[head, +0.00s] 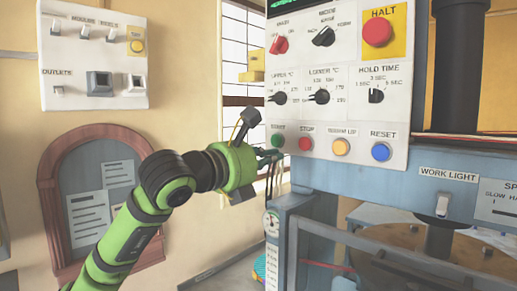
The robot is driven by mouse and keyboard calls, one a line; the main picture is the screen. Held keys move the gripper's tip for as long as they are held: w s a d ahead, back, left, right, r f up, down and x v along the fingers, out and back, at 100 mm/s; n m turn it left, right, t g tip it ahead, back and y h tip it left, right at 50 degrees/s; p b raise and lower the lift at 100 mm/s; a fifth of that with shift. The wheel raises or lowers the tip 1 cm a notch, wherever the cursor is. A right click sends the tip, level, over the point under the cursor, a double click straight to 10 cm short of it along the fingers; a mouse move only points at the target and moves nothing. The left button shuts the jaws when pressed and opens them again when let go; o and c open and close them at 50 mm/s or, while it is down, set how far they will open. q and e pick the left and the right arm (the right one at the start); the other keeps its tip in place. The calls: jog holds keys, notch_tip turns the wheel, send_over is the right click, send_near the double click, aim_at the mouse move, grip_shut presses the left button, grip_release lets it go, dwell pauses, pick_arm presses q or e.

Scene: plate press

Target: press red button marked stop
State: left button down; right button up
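The red button under the label STOP (305,144) sits in the lower row of the white control panel (346,158). A green button (278,141), with a label that seems to read START, is just left of it. An orange button (340,147) and a blue RESET button (381,152) are to its right. My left gripper (271,156) is at the panel's lower left edge, just below and left of the green button and apart from the STOP button. Its dark fingers are small and partly overlapped, so I cannot tell whether they are open. My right gripper is out of view.
A larger red HALT button (377,32) on yellow is at the panel's upper right. Dark knobs (320,97) fill the middle. A grey guard frame (345,238) and a WORK LIGHT switch (442,204) are below. A wall switch box (93,58) hangs at left.

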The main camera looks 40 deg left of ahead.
aim_at(302, 150)
pick_arm(q)
jog(key=w+p, duration=0.1)
jog(key=w, duration=0.1)
jog(key=w+p, duration=0.1)
jog(key=w, duration=0.1)
jog(key=w+d+p, duration=0.1)
jog(key=w, duration=0.1)
jog(key=shift+w+r, duration=0.15)
jog(key=shift+w, duration=0.1)
jog(key=shift+w+p, duration=0.45)
jog(key=shift+w, duration=0.25)
jog(key=shift+f, duration=0.2)
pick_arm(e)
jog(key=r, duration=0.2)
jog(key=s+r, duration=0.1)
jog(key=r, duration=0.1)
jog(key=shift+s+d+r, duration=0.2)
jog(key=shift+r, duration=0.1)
